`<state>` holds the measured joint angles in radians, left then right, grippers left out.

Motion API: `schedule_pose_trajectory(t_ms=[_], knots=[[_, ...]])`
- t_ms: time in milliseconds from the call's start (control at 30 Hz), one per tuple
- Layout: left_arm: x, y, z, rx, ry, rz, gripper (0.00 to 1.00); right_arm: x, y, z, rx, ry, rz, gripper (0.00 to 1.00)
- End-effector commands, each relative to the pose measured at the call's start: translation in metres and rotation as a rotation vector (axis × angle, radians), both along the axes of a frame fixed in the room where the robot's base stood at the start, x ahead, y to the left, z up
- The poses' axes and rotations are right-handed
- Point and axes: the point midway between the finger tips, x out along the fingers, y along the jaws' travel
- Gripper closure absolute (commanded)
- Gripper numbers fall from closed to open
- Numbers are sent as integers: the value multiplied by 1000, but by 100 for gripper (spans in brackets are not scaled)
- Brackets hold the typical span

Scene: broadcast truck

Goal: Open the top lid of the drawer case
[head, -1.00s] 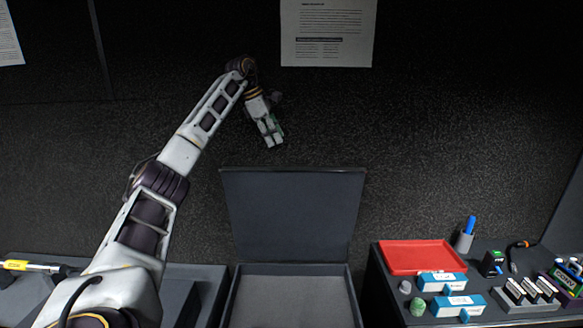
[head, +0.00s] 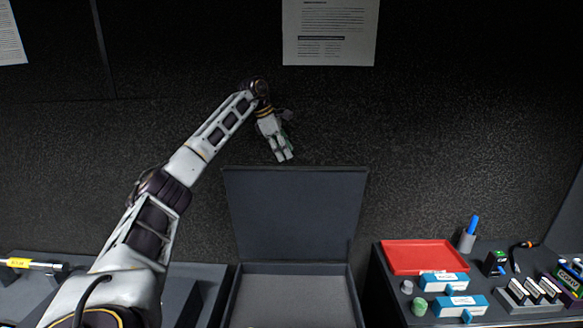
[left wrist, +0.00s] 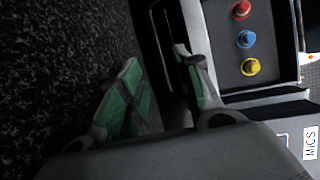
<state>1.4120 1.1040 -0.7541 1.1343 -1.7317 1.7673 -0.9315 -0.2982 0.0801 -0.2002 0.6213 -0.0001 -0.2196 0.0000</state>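The drawer case (head: 292,268) stands at the bottom centre of the head view. Its dark top lid (head: 295,212) stands raised at the back, leaning toward the wall, and the shallow grey inside shows. My left gripper (head: 284,158) hangs just above the lid's top edge, fingers pointing down, apart from it in the picture. In the left wrist view its two green-padded fingers (left wrist: 158,75) are spread with nothing visible between them. A dark panel edge passes close by the right finger; I cannot tell whether they touch. My right gripper is not in view.
Right of the case, a counter holds a red tray (head: 424,257), blue-and-white boxes (head: 460,306), a pen cup (head: 466,242) and small items. Red, blue and yellow knobs (left wrist: 246,39) show in the left wrist view. A speckled dark wall (head: 440,130) stands behind.

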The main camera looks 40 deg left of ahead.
Motion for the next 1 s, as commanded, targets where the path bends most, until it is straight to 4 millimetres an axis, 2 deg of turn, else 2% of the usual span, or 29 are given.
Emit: schedule_pose_trajectory(t_ms=[500, 700, 1000], knots=[[22, -12, -56, 0, 2, -1, 66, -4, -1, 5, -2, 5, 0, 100], [26, -14, -65, 0, 0, -1, 66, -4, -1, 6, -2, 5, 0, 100], [27, -14, -67, 0, 0, -1, 66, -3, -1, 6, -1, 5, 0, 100]])
